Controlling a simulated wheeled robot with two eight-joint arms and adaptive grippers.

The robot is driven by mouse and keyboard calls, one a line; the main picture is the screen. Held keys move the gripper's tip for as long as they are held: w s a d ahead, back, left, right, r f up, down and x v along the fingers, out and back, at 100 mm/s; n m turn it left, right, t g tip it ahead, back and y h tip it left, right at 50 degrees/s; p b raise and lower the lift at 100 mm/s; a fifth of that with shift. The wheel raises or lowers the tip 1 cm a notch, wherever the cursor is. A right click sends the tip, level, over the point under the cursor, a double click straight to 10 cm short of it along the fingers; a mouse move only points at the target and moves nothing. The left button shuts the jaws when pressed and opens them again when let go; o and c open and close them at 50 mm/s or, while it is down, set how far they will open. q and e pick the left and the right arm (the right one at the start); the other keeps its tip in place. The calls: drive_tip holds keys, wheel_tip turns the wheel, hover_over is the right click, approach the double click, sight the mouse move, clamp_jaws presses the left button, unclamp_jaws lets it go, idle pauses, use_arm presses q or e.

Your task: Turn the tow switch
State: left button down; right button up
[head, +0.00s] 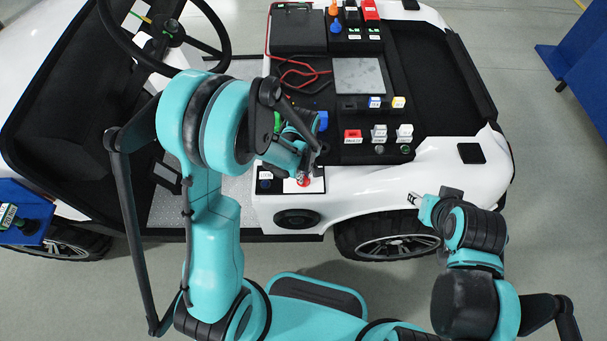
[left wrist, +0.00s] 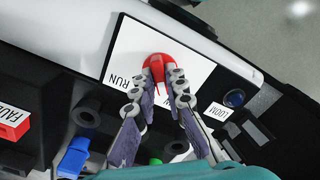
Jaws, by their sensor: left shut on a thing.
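The tow switch (left wrist: 160,68) is a red round knob on a white plate (left wrist: 183,38) marked RUN. In the head view the red knob (head: 304,182) shows on the front of the white cart body, partly hidden by the gripper. My left gripper (left wrist: 163,82) has its two fingers on either side of the knob and is shut on it. The same gripper (head: 303,172) reaches down to the knob in the head view. My right gripper (head: 413,199) is apart from the switch, near the front wheel; its jaw opening is too small to judge.
A blue connector (left wrist: 73,157) and a red block (left wrist: 13,124) are on the dark panel near my fingers. A steering wheel (head: 127,55) is at the upper left. Red cables (head: 297,70) lie on the panel.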

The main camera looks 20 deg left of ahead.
use_arm(q)
drive_tip(key=m+b, duration=0.1)
drive_tip(key=m, duration=0.3)
drive_tip(key=m+b, duration=0.1)
drive_tip(key=m, duration=0.3)
drive_tip(key=shift+m, duration=0.4)
drive_tip(key=m+b, duration=0.1)
drive_tip(key=m, duration=0.3)
drive_tip(key=shift+m+b, duration=0.3)
drive_tip(key=shift+m, duration=1.8)
drive_tip(key=c, duration=1.6)
unclamp_jaws()
drive_tip(key=shift+o, duration=0.2)
